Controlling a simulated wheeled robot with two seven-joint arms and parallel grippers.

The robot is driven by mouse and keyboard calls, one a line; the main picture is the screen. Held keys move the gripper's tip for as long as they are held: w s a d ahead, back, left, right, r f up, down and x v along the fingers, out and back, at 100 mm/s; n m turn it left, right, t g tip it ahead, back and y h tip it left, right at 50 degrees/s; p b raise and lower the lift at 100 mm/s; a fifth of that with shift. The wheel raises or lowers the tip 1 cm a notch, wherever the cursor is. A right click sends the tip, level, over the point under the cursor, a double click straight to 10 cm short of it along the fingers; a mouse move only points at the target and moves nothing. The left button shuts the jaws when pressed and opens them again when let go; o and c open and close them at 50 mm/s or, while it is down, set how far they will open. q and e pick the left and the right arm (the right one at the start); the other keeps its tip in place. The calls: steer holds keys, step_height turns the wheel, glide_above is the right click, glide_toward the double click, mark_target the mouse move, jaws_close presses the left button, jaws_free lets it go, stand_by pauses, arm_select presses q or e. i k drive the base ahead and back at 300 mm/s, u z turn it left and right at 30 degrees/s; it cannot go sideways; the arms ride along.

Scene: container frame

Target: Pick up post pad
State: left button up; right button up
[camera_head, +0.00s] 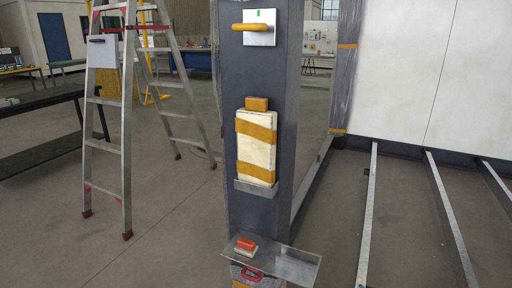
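A cream-white pad with yellow bands (256,147), which looks like the post pad, stands upright against the front of a dark grey post (240,80). A yellow block or tab sticks up at its top. Its lower end sits in a small grey metal bracket (257,189) on the post. Neither of my grippers is in view, so nothing is seen touching the pad.
A white plate with a yellow handle (250,27) is on the post above. A low metal shelf (295,266) with a red-orange item (245,246) juts out below. A stepladder (127,120) stands left; metal floor rails (370,210) lie right. Open floor lies front left.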

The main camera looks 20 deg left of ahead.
mark_target(256, 126)
steer(key=u, duration=2.45)
steer(key=i, duration=1.75)
steer(key=z, duration=2.75)
